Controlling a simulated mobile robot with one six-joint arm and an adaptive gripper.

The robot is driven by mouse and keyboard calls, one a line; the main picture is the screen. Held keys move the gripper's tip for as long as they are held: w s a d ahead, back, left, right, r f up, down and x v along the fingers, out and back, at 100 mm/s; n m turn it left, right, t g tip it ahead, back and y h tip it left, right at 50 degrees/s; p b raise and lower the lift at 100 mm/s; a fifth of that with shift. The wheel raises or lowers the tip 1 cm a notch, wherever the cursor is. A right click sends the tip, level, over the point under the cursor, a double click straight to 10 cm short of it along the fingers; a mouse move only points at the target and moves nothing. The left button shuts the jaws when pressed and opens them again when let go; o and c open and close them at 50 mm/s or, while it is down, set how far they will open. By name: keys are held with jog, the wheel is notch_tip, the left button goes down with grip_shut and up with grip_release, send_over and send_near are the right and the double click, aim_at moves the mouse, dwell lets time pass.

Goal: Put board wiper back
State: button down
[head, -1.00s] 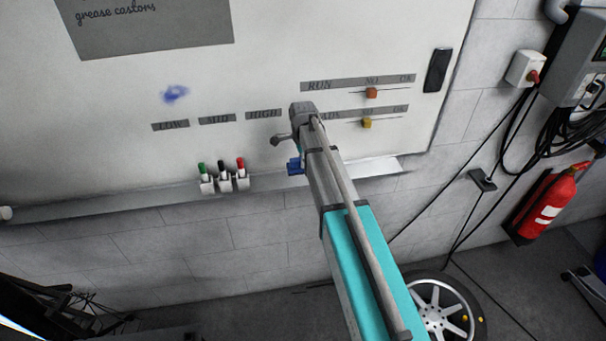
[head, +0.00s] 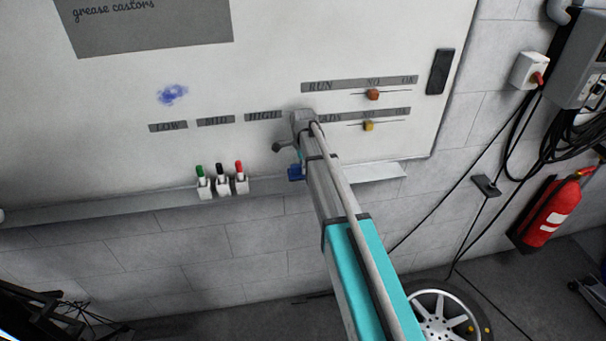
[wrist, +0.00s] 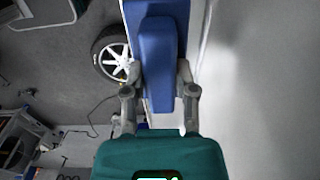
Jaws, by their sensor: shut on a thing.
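The blue board wiper (wrist: 158,60) is between the two fingers of my gripper (wrist: 158,84) in the wrist view, and the gripper is shut on it. In the head view a small blue part of the wiper (head: 296,173) shows left of my arm, by the whiteboard's tray (head: 130,204). I cannot tell whether it touches the tray or the board. My arm hides most of the gripper there.
Green, black and red markers (head: 221,182) stand in white holders left of the wiper. A dark pad (head: 439,71) is on the board's upper right. Orange (head: 373,95) and yellow (head: 368,126) sliders sit near my wrist. A wheel (head: 440,315) lies below.

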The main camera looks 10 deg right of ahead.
jog(key=shift+w+f+b, duration=0.4)
jog(key=shift+f+b, duration=0.1)
jog(key=shift+f, duration=0.05)
jog(key=shift+f+b, duration=1.4)
jog(key=shift+f, duration=0.05)
jog(key=shift+c, duration=2)
grip_release()
jog(key=shift+r, duration=0.1)
notch_tip(320, 180, up, 12)
jog(key=p, duration=1.2)
jog(key=shift+s+d, duration=0.1)
jog(key=shift+s, duration=0.05)
jog(key=shift+s, duration=0.1)
